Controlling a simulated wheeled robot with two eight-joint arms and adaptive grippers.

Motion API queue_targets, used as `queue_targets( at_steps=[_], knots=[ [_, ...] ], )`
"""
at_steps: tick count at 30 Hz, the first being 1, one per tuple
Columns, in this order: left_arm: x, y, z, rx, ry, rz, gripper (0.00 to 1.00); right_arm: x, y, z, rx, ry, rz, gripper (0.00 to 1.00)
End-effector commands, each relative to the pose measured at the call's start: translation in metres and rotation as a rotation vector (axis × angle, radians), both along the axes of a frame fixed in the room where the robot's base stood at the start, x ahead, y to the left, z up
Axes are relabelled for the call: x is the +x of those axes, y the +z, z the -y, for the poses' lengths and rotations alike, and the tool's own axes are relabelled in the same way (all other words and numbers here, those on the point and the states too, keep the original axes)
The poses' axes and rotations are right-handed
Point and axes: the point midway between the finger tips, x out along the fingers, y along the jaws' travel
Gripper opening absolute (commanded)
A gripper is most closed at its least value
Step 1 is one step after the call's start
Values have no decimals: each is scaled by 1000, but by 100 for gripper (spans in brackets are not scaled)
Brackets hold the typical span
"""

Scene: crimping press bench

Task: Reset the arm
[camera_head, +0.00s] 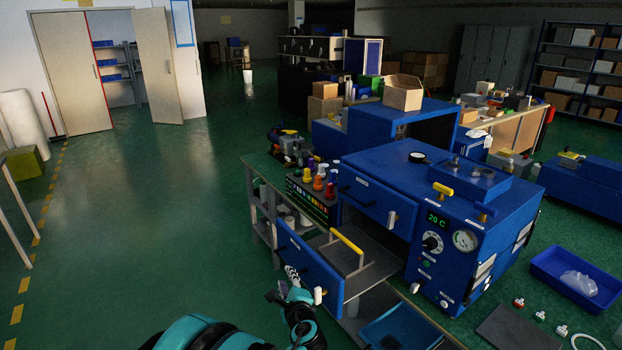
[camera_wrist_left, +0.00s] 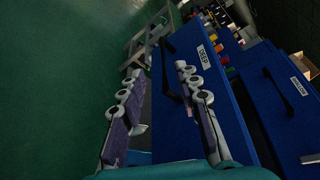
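My left gripper (camera_head: 288,284) is at the bottom centre of the head view, beside the outer face of the blue pulled-out drawer front (camera_head: 318,277). In the left wrist view the two fingers of the left gripper (camera_wrist_left: 160,72) are spread apart. The drawer front labelled DEEP (camera_wrist_left: 213,88) fills the middle there, with a black handle (camera_wrist_left: 171,78) seen between the fingers. I cannot tell whether a finger touches it, but the fingers are not closed on it. My right gripper is in neither view.
The blue press (camera_head: 440,215) reads 20 C. Its open drawer holds a plate with a yellow handle (camera_head: 346,240). A closed upper drawer (camera_head: 366,208) sits above. A blue bin (camera_head: 575,281) and a dark mat (camera_head: 514,330) are at right. Green floor (camera_head: 150,230) is clear at left.

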Motion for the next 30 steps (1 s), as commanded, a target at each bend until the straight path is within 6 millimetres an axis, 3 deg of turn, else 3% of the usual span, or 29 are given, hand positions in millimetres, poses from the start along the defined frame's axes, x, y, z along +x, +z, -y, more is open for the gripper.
queue_targets(
  at_steps=[4,8,15,19,24,30],
  knots=[
    [-24,22,-33,-203,94,-28,33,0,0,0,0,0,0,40],
    [-63,40,-66,-463,222,-58,33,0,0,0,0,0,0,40],
    [-155,53,-103,-942,478,-100,33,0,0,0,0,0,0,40],
    [-210,51,-108,-1194,626,-116,33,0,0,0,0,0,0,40],
    [-274,42,-102,-1489,804,-135,33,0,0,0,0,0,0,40],
    [-315,33,-89,-1693,933,-151,33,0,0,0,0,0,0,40]
  ],
)
